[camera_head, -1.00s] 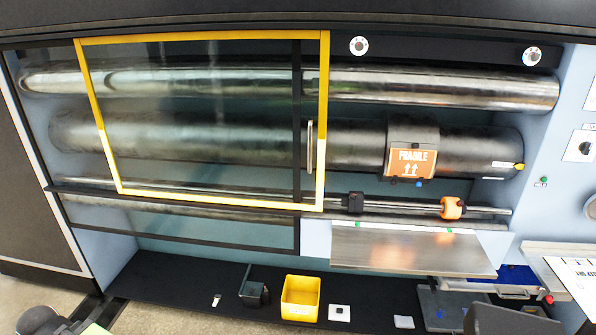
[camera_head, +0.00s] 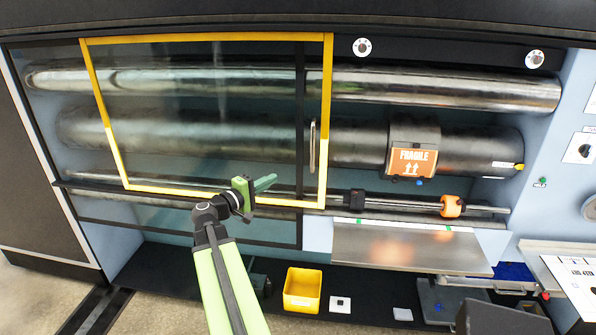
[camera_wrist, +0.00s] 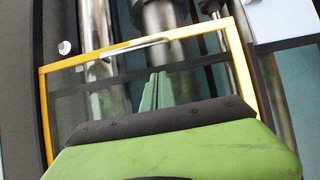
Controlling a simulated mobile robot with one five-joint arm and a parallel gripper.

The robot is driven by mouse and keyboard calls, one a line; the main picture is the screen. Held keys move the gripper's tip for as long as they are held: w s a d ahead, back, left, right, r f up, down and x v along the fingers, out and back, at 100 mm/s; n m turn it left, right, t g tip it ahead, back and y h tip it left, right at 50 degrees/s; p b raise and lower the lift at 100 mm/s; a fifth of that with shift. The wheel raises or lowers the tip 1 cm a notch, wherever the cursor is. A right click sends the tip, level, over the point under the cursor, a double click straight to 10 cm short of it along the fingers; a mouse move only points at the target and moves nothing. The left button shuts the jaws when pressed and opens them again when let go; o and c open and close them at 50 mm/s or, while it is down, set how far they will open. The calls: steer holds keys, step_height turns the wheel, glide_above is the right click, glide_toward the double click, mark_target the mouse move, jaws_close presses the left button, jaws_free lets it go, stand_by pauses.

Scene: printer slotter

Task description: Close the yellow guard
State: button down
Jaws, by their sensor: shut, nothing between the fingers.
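The yellow guard (camera_head: 329,95) is a yellow-framed clear panel over the left and middle part of the machine front. It has a vertical metal handle (camera_head: 312,146) near its right edge. Right of it, the rollers are uncovered. My gripper (camera_head: 268,183) is green, shut and empty, in front of the guard's lower part, left of and below the handle. Whether it touches the panel cannot be told.
A black roller carries an orange FRAGILE sheet (camera_head: 412,161) on the right. A thin rod below holds an orange collar (camera_head: 452,206). A metal plate (camera_head: 405,250) juts out at lower right. A yellow bin (camera_head: 302,290) stands on the dark lower ledge.

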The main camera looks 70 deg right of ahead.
steer(key=s+a+x, duration=0.1)
steer(key=s+x, duration=0.1)
steer(key=x, duration=1)
steer(key=shift+s+d, duration=0.3)
steer(key=shift+s, duration=0.1)
steer(key=shift+f, duration=0.1)
